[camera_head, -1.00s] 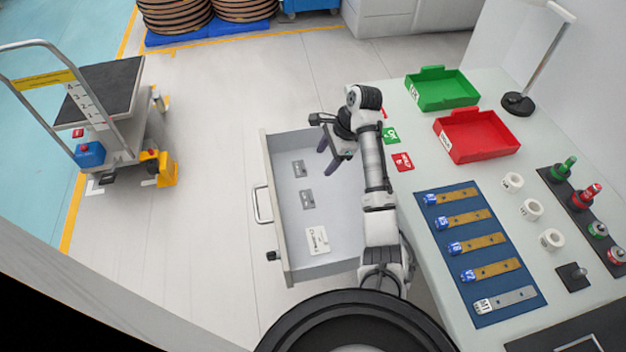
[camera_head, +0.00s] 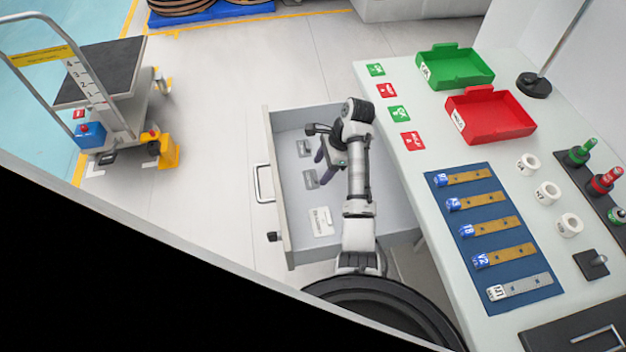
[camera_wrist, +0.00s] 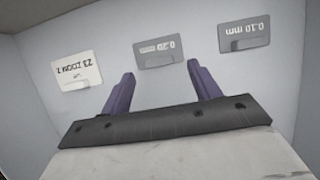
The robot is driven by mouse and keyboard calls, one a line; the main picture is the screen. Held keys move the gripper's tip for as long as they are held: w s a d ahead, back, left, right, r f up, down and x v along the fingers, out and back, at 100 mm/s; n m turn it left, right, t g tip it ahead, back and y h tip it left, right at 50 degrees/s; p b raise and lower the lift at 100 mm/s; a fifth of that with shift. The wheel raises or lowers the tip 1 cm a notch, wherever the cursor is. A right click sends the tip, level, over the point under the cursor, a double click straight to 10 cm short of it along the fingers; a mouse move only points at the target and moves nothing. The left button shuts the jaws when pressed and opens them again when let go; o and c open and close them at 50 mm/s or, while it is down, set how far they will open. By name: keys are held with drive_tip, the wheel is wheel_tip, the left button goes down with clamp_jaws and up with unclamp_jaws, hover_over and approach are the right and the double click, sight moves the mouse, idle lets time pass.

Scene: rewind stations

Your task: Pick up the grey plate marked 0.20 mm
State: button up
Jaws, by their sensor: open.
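The grey plate marked 0.20 mm (camera_wrist: 161,52) lies flat on the drawer floor. In the wrist view its print is upside down and it sits ahead of the fingertips, between their lines. In the head view this plate (camera_head: 311,179) is the nearer of two small grey plates. The other grey plate, marked 0.10 mm (camera_wrist: 244,35), also shows in the head view (camera_head: 304,148). My gripper (camera_head: 322,164) is open and empty over the drawer, beside the plates. Its two purple fingers (camera_wrist: 162,85) are spread apart and apart from the plate.
A white card (camera_head: 320,222) lies in the open drawer (camera_head: 284,222), whose walls surround the plates. The worktable at right holds a green tray (camera_head: 455,68), a red tray (camera_head: 490,115) and a blue mat (camera_head: 470,215) with metal strips. A cart (camera_head: 100,75) stands at left.

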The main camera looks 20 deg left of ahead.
drive_tip(key=shift+p+x, duration=0.35)
drive_tip(key=shift+x, duration=0.8)
drive_tip(key=c, duration=1.1)
drive_tip(key=shift+o, duration=0.2)
